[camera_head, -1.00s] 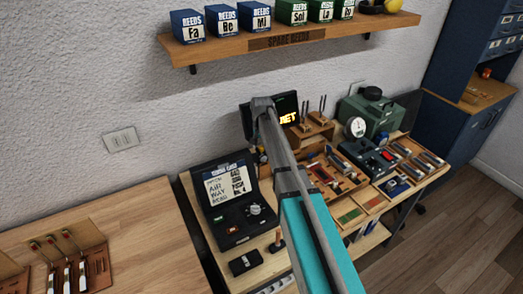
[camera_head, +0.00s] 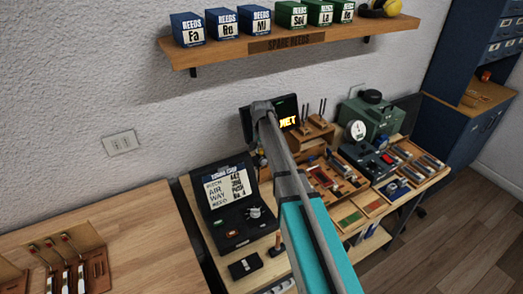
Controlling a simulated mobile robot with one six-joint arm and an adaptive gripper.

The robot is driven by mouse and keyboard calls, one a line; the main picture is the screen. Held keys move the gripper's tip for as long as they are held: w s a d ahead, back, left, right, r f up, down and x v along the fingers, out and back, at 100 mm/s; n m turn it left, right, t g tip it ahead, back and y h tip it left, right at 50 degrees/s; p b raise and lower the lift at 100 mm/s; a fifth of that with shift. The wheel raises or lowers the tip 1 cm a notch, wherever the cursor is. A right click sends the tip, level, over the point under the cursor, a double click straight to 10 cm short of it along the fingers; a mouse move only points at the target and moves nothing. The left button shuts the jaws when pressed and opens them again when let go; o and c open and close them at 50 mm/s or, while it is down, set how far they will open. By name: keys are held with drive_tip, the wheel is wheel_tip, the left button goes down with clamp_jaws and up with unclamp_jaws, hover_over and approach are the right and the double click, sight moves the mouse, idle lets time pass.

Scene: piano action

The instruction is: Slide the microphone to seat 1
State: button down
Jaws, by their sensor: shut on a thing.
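My arm reaches up from the lower right across the workbench (camera_head: 268,272) to a dark box with a yellow lit display (camera_head: 287,120) at the back. My gripper (camera_head: 259,158) shows only as a small dark piece below the wrist, mostly hidden by my arm, left of the wooden stands. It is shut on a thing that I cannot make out. I cannot pick out the microphone or seat 1 for certain; my arm covers that part of the bench.
An open black case with a printed card (camera_head: 228,187) stands left of my arm. A wooden rack (camera_head: 318,127), a green machine (camera_head: 372,115) and trays of parts (camera_head: 335,178) stand to the right. A shelf (camera_head: 345,35) with reed boxes hangs above. Another table (camera_head: 130,225) is at left.

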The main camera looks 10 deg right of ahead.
drive_tip(key=w+d, duration=0.1)
drive_tip(key=d, duration=0.2)
drive_tip(key=w+d, duration=0.1)
drive_tip(key=d, duration=0.2)
drive_tip(key=w+d, duration=0.1)
drive_tip(key=d, duration=0.3)
drive_tip(key=shift+w, duration=0.15)
drive_tip(key=shift+c, duration=2.2)
unclamp_jaws()
drive_tip(key=shift+a, duration=0.1)
